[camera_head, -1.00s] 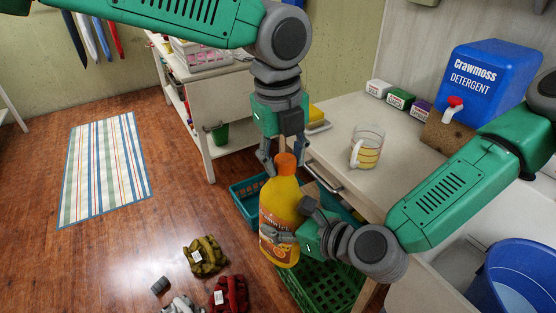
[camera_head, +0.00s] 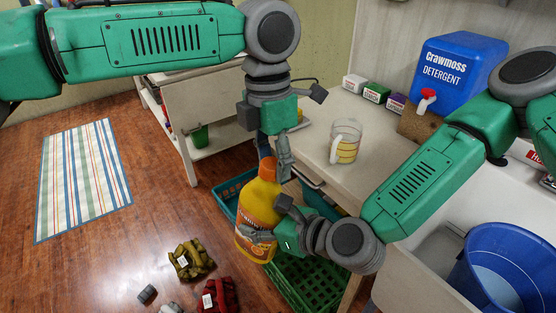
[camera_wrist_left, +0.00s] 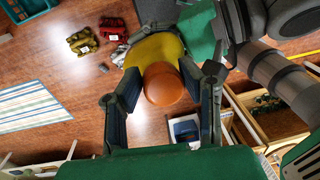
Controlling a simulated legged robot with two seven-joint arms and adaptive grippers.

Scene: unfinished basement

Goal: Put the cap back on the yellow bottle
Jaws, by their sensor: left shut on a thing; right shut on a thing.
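The yellow bottle (camera_head: 261,212) with its printed label hangs slightly tilted above the floor and the green crate. My right gripper (camera_head: 266,222) is shut on its body from the right side. The orange cap (camera_head: 268,168) is at the bottle's top; whether it is fully seated cannot be told. My left gripper (camera_head: 273,158) points down from above, shut on the cap, with a finger on either side. In the left wrist view the round cap (camera_wrist_left: 163,86) sits between the two fingers, over the yellow bottle (camera_wrist_left: 153,48). The bottle's neck is hidden.
A green crate (camera_head: 310,285) and a teal basket (camera_head: 226,192) stand below. The counter (camera_head: 310,150) bears a glass mug (camera_head: 345,142), small boxes and a blue detergent jug (camera_head: 455,75). A blue bucket (camera_head: 515,265) is at lower right. Bags lie on the floor.

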